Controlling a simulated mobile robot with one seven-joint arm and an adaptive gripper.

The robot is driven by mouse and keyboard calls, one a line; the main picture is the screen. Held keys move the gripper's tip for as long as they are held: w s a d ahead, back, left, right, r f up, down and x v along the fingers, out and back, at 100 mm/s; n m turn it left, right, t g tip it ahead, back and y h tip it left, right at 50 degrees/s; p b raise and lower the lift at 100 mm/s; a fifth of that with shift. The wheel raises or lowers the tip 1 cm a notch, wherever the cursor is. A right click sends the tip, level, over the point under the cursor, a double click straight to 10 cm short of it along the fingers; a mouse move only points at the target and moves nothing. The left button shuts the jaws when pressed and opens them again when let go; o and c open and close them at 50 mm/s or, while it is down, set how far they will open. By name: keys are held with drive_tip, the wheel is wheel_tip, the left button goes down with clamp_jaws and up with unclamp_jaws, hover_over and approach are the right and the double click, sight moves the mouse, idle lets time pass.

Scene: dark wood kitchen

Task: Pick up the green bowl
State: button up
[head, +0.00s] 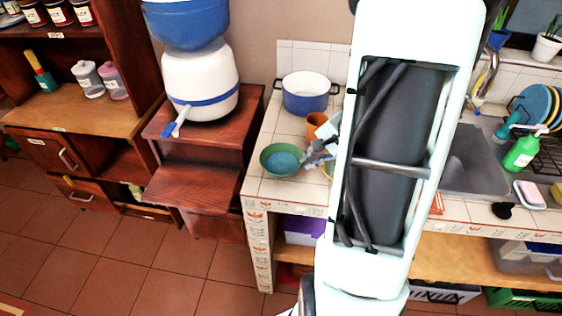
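The green bowl (267,160) sits on the left part of the white tiled counter (262,189), near its left edge. Its inside shows a blue round area; I cannot tell whether that is its colour or something in it. My gripper (310,160) is at the bowl's right side, very close to its rim. It is small and partly hidden behind my arm, so I cannot tell whether it touches the bowl or how far its fingers are apart.
A blue and white pot (306,100) and an orange-brown cup (316,124) stand behind the bowl. A white water dispenser (198,85) is on the wooden stand to the left. A sink (470,165) and green bottle (521,153) are on the right.

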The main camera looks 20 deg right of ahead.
sight(282, 164)
drive_tip(key=shift+x, duration=4.7)
drive_tip(key=shift+s+a, duration=0.1)
clamp_jaws()
drive_tip(key=shift+r, duration=0.15)
